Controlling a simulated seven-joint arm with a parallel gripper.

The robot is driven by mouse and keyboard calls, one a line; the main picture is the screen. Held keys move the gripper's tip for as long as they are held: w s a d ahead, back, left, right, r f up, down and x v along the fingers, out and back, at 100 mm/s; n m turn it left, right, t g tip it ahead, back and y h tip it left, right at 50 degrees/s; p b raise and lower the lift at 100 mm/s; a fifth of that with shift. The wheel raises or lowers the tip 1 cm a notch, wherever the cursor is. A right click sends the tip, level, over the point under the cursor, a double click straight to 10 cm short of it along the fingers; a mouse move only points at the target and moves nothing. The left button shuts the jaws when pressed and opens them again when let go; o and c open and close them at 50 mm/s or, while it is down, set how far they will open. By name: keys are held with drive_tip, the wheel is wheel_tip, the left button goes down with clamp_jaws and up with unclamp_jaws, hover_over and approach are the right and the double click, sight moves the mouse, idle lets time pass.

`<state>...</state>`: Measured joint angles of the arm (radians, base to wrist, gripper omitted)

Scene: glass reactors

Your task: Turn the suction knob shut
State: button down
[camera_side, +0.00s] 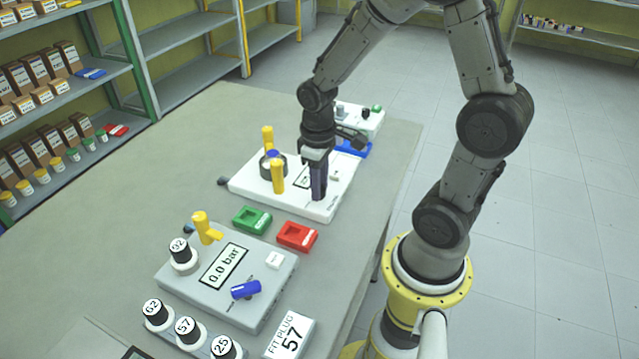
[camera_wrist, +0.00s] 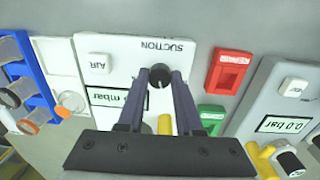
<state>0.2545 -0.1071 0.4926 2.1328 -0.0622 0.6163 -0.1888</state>
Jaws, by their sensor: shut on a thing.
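The white suction unit (camera_side: 322,212) lies on the table in the side view. It also shows in the wrist view (camera_wrist: 115,48), where the word SUCTION is printed upside down near its upper edge. The dark suction knob (camera_wrist: 158,78) sits below that word. My gripper (camera_side: 318,197) points down at the right part of the unit, with its two fingers on either side of the knob and shut on it. In the side view the fingers hide the knob. The unit's display (camera_wrist: 113,97) is partly covered by a finger, so its number cannot be read.
Yellow posts (camera_side: 278,177) and a dark round holder stand on the unit's left. Green (camera_side: 252,219) and red (camera_side: 297,236) trays lie in front, then a grey pressure box (camera_side: 180,276) reading 0.0 bar. A blue rack (camera_wrist: 38,82) is beyond the unit.

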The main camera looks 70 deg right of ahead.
drive_tip(key=n, duration=0.5)
drive_tip(key=shift+r, duration=0.1)
drive_tip(key=shift+n, duration=0.4)
drive_tip(key=c, duration=0.6)
unclamp_jaws()
drive_tip(key=r, duration=1.3)
drive_tip(key=shift+s+a+r, duration=0.1)
drive_tip(key=shift+a+r, duration=0.15)
drive_tip(key=shift+r, duration=0.15)
